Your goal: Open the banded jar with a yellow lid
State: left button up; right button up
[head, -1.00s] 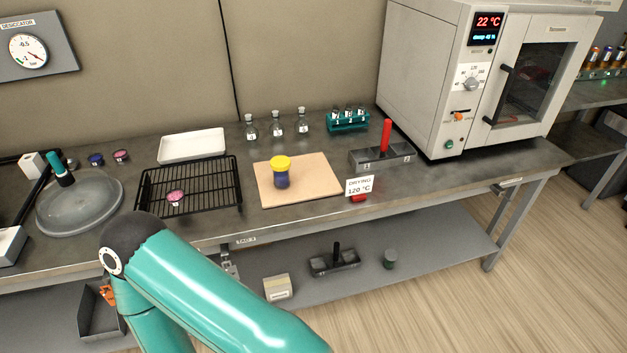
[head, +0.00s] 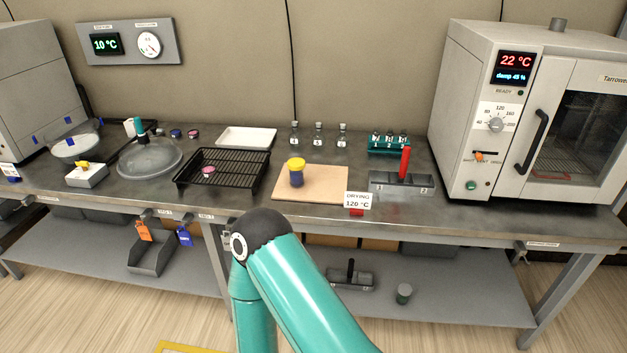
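The jar with a yellow lid (head: 297,164) stands upright on a tan board (head: 325,186) on the bench. Its body (head: 297,179) is dark blue, and the lid is on it. Any band on it is too small to make out. One teal arm of mine reaches up in the lower middle, in front of the bench. Neither of my grippers shows in the head view.
A black wire rack (head: 222,168) stands left of the board, with a white tray (head: 247,137) behind it. A grey block with a red handle (head: 404,165) and a drying oven (head: 530,120) stand to the right. Small flasks (head: 318,136) stand behind the board.

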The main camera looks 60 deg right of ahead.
aim_at(297, 178)
jog(key=z, duration=1)
jog(key=i, duration=0.7)
jog(key=z, duration=0.15)
